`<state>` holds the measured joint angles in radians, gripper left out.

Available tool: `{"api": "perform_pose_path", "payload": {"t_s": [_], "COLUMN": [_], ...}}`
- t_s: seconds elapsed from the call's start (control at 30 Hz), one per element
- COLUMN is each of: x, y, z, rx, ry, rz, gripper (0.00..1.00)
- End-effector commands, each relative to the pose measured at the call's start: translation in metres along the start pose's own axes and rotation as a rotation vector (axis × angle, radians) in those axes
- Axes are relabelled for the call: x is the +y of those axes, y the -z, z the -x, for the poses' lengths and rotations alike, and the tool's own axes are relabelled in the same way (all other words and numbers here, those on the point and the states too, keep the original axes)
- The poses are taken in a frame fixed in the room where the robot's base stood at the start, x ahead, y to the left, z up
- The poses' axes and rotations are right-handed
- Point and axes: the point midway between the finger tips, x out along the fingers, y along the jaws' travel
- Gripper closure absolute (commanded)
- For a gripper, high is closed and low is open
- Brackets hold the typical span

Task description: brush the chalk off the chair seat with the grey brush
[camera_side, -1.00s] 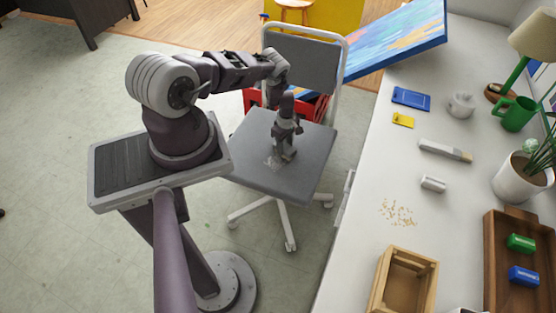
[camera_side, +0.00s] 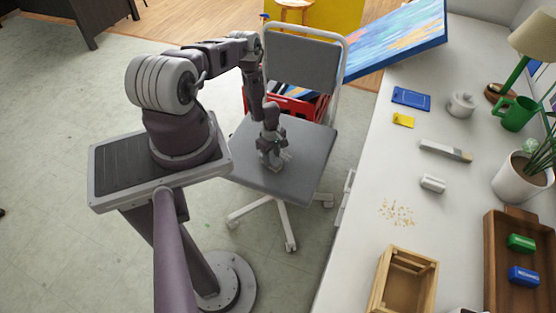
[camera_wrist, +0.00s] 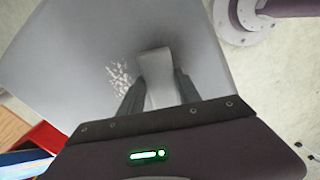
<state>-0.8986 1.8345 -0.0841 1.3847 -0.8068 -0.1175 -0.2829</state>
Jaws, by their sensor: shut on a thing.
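The chair seat (camera_side: 308,172) is a flat grey square; it also fills much of the wrist view (camera_wrist: 60,65). My gripper (camera_side: 272,160) is low over the left-middle part of the seat. In the wrist view my gripper (camera_wrist: 159,82) is shut on a pale grey flat-sided piece, taken as the grey brush (camera_wrist: 157,68). Its far end is at or close to the seat; contact is unclear. White chalk specks (camera_wrist: 118,78) lie on the seat just left of the brush in the wrist view. In the side view my gripper hides most of that spot.
The chair back (camera_side: 303,62) rises behind the seat. A red crate (camera_side: 300,105) stands behind the chair. At right, the white worktop (camera_side: 360,215) holds a wooden box (camera_side: 405,282), tan crumbs (camera_side: 397,212), a white block (camera_side: 432,183) and a long pale tool (camera_side: 445,150).

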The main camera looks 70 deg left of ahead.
Motion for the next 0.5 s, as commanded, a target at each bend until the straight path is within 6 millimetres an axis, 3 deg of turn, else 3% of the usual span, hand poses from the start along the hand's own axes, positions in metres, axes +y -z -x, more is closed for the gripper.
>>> {"api": "perform_pose_path", "payload": {"t_s": [0.27, 0.5], "x": [0.004, 0.031], "y": [0.001, 0.001], "z": [-0.001, -0.001], "rx": [0.004, 0.005], "ry": [0.002, 0.0], "rz": [-0.001, -0.004], "gripper": [1.0, 1.0]}}
